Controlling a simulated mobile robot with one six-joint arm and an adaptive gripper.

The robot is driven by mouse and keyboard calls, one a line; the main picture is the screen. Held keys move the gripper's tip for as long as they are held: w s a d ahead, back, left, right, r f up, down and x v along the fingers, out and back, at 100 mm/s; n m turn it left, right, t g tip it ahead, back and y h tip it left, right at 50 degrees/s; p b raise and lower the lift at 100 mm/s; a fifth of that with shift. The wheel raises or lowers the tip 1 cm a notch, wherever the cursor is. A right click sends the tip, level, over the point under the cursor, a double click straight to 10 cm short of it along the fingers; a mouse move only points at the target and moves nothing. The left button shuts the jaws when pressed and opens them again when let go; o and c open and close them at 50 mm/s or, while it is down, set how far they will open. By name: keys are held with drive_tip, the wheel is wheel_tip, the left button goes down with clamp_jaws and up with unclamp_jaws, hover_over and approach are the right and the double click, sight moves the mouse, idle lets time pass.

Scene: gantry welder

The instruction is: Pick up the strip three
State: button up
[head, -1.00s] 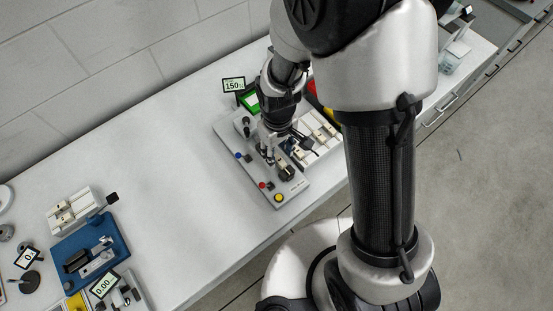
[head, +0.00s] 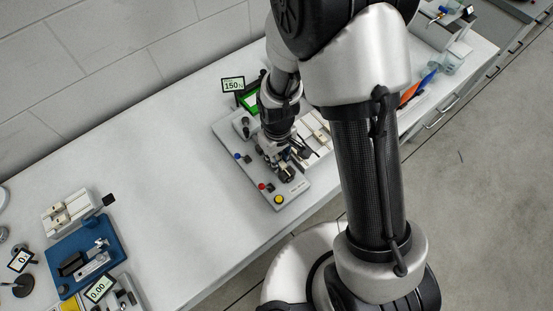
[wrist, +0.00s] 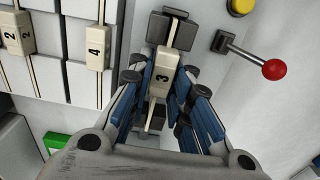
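Strip three (wrist: 163,78) is a cream strip marked "3" in the wrist view. Its upper end is at a dark block (wrist: 172,30) on the grey panel. My gripper (wrist: 165,72) has its blue-lined fingers close along both sides of the strip. I cannot tell whether the pads press on it or leave a small gap. The strip's lower end lies between the finger bases. In the head view my gripper (head: 284,164) is low over the panel (head: 257,172), beside the knobs, and the strip is hidden there.
A red-knobbed lever (wrist: 273,69) and a yellow button (wrist: 241,6) are close right of my fingers. A blue fixture (head: 85,262) is at the lower left. The table between is clear.

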clamp_jaws()
